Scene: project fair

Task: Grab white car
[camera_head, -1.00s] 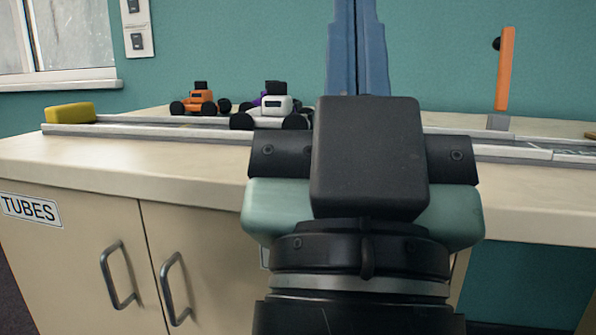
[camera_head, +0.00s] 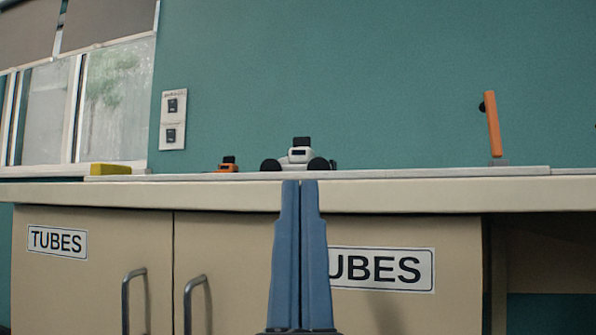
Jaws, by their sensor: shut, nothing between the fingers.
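The white car (camera_head: 300,155) has black wheels and a black block on top. It stands on the counter, near the middle of the view, behind the pale rail. My gripper (camera_head: 300,184) points up in front of the cabinet, its two blue fingers pressed together. The fingertips overlap the counter's front edge in the picture, just below the white car. The gripper holds nothing and appears apart from the car. The lower part of the car is partly hidden by the rail.
A small orange car (camera_head: 228,164) stands to the left, with a yellow block (camera_head: 110,169) farther left. An orange upright post (camera_head: 493,125) stands at the right. The counter edge (camera_head: 420,196) runs across the view above cabinet doors with handles (camera_head: 134,300).

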